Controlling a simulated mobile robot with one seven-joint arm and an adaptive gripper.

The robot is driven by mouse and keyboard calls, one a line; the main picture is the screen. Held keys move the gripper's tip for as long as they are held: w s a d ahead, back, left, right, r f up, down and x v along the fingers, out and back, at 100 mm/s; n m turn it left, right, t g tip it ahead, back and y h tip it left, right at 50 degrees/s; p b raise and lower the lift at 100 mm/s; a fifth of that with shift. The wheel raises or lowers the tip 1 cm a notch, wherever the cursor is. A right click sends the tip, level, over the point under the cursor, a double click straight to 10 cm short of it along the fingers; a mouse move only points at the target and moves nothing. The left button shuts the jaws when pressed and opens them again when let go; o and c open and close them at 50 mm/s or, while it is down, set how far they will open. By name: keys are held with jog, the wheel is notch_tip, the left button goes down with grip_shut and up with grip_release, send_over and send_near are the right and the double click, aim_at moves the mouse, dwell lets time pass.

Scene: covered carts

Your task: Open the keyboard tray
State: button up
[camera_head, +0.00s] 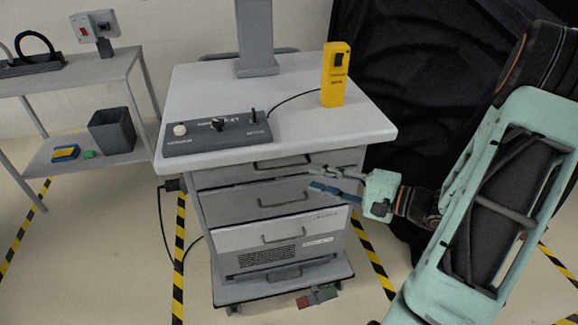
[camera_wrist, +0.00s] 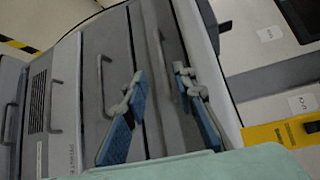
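The grey cart (camera_head: 290,215) has a white top and a stack of fronts with bar handles. I take the thin front under the top as the keyboard tray (camera_head: 225,176); it looks closed. Its handle (camera_head: 282,163) also shows in the wrist view (camera_wrist: 160,50). My gripper (camera_head: 313,178) is in front of the cart's right side, near the upper fronts. In the wrist view my gripper (camera_wrist: 160,95) is open, its blue-padded fingers apart on either side of the line of the tray's handle. No contact with the handle can be made out.
A dark control box (camera_head: 218,135) and a yellow device (camera_head: 336,75) stand on the cart top. Lower drawers (camera_head: 283,198) have similar handles. A side table (camera_head: 75,75) stands left, a black curtain (camera_head: 420,60) behind right.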

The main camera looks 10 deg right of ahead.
aim_at(286, 169)
jog(key=shift+t, duration=0.3)
jog(key=x, duration=1)
jog(key=shift+w+a+f, duration=0.1)
jog(key=shift+w+a, duration=0.05)
jog(key=shift+w, duration=0.2)
jog(key=shift+c, duration=0.4)
grip_shut()
